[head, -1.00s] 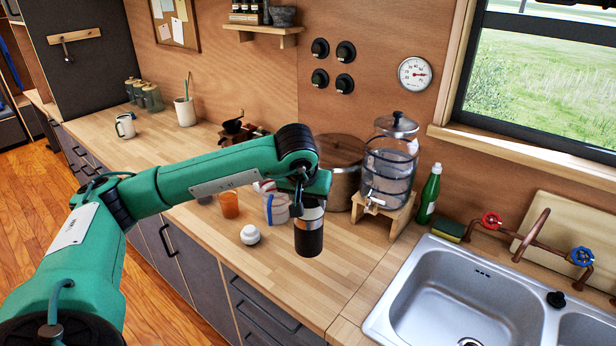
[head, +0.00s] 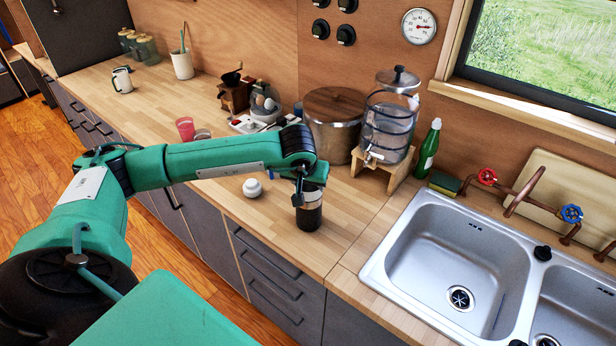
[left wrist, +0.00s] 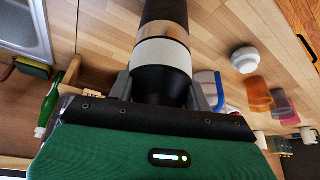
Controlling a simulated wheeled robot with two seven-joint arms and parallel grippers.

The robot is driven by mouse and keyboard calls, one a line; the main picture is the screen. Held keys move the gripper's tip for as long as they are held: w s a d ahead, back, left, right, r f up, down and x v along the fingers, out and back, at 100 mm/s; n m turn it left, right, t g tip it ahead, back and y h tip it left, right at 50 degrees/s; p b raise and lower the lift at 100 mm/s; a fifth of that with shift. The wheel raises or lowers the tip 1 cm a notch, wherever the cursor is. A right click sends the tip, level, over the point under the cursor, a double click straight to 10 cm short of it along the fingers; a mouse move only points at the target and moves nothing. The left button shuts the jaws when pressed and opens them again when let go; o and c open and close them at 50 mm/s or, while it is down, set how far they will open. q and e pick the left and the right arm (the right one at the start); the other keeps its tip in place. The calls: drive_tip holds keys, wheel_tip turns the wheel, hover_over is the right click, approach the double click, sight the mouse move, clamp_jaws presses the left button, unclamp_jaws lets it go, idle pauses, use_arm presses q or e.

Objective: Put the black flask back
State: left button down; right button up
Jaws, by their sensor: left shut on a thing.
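The black flask (head: 309,215) is upright over the front part of the wooden counter, with a pale band near its top. My left gripper (head: 308,184) is shut on its upper part, and my forearm reaches it from the left. In the left wrist view the flask (left wrist: 162,60) lies between the two fingers (left wrist: 160,92) and runs out of the top of the picture. I cannot tell whether its base touches the counter. My right gripper is not in view.
A small white round object (head: 252,187) stands left of the flask. Behind are a wooden-lidded pot (head: 334,120) and a glass dispenser (head: 388,125) on a stand. A green bottle (head: 429,150) and the sink (head: 400,255) are at right. Counter around the flask is mostly clear.

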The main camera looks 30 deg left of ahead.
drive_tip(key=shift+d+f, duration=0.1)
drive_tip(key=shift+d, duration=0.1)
use_arm(q)
drive_tip(key=c, duration=1.1)
unclamp_jaws()
drive_tip(key=shift+f, duration=0.15)
drive_tip(key=o, duration=0.5)
drive_tip(key=shift+c, duration=0.2)
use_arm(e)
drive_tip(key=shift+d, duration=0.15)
use_arm(q)
drive_tip(key=b+v, duration=0.3)
drive_tip(key=v, duration=0.9)
drive_tip(key=shift+r, duration=0.2)
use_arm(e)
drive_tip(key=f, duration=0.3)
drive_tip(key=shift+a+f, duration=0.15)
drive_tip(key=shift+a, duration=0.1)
use_arm(q)
drive_tip(key=shift+d, duration=0.1)
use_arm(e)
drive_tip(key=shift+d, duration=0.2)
